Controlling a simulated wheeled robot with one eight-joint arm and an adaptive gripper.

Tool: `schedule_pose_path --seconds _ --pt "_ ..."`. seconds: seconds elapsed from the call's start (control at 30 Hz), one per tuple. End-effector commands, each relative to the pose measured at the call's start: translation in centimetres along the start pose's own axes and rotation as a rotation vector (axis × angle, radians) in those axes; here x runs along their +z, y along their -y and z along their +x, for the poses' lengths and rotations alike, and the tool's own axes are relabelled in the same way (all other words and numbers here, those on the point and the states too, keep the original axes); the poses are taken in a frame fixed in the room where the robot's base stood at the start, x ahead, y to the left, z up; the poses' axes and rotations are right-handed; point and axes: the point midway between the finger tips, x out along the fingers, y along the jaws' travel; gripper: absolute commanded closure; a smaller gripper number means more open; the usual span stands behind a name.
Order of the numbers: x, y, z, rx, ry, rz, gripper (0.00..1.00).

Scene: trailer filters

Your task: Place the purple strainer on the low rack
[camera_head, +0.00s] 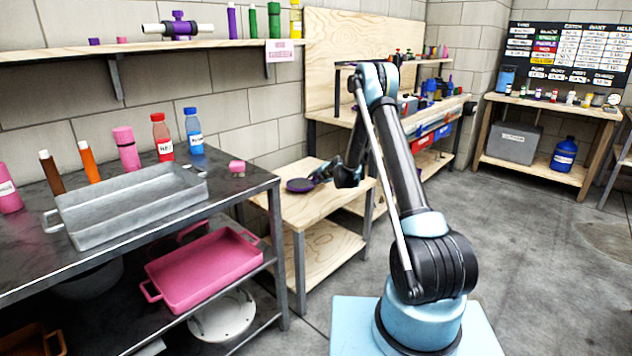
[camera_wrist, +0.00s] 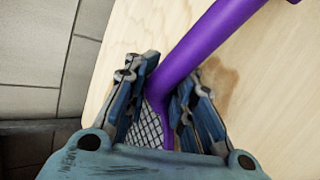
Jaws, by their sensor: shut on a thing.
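The purple strainer (camera_head: 300,185) is at the small wooden table, at the table's left part. I cannot tell if it touches the top or hangs just above it. My gripper (camera_head: 322,172) is shut on the strainer from the right. In the wrist view, my gripper (camera_wrist: 165,85) has its fingers on either side of the strainer's purple part (camera_wrist: 195,55), with grey mesh (camera_wrist: 148,132) between them. Pale wood lies behind it. The small wooden table has a lower wooden shelf (camera_head: 325,245). I cannot tell which shelf is the low rack.
A workbench stands behind my arm. Floor at the right is clear.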

Motion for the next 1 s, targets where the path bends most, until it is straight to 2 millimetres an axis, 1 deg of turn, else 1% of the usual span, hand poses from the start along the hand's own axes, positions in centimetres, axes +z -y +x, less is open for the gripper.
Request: schedule_pose_path --seconds 0.57,0.6,0.63,1.0 --pt "-0.31 0.94 0.63 0.000 0.000 0.000 1.00" --pt "-0.32 0.95 0.64 -0.001 0.000 0.000 0.73" --pt "-0.32 0.96 0.65 -0.001 0.000 0.000 0.68" --pt "-0.30 0.83 0.56 0.000 -0.001 0.000 0.68"
